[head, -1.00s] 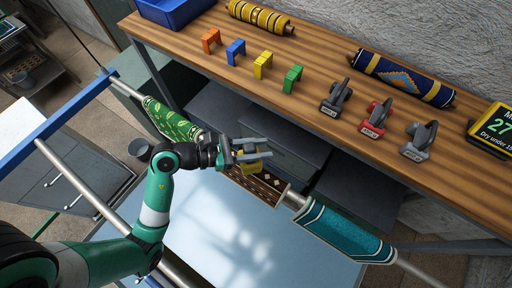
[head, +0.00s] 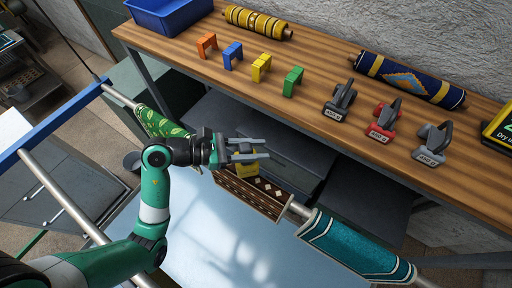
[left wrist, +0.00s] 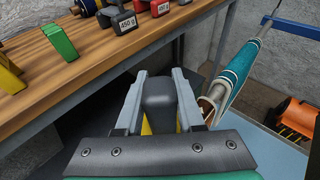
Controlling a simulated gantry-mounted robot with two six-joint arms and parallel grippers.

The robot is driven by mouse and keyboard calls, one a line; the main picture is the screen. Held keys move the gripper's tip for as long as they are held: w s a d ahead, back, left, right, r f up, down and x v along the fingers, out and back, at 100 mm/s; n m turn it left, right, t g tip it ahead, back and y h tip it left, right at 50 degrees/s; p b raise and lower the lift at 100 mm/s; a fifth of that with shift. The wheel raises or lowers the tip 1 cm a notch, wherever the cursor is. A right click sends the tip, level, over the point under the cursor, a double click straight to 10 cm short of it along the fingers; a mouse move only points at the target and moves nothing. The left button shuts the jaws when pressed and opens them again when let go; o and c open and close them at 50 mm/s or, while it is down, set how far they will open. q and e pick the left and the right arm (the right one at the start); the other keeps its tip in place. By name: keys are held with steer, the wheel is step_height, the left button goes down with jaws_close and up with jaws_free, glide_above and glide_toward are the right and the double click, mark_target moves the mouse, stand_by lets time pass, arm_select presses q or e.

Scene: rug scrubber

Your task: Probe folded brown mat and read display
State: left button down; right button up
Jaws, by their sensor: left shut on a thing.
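The folded brown mat (head: 253,193) with pale diamonds hangs over the rail, between a green leaf-patterned mat and a teal mat. My left gripper (head: 264,148) is shut on a yellow and grey probe (head: 248,169), above and just behind the brown mat in the head view. I cannot tell whether the probe touches the mat. In the left wrist view the probe's grey body (left wrist: 158,95) sits between the fingers, with yellow below. The display (head: 501,127) is cut off at the right edge, so its reading is mostly hidden. My right gripper is not in view.
The wooden bench (head: 300,55) holds orange, blue, yellow and green clips, several handled weights, rolled yellow and blue mats, and a blue bin (head: 165,12). The teal mat (head: 355,245) and green mat (head: 158,122) share the rail. An orange bin (left wrist: 295,118) shows in the wrist view.

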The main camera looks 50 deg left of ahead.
arm_select(q)
steer(key=shift+f+b, duration=0.45)
steer(key=shift+f, duration=0.4)
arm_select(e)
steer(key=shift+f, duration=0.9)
arm_select(q)
steer(key=shift+f+b, duration=0.35)
steer(key=shift+f, duration=0.25)
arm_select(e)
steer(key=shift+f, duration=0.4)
arm_select(q)
steer(key=shift+f, duration=0.15)
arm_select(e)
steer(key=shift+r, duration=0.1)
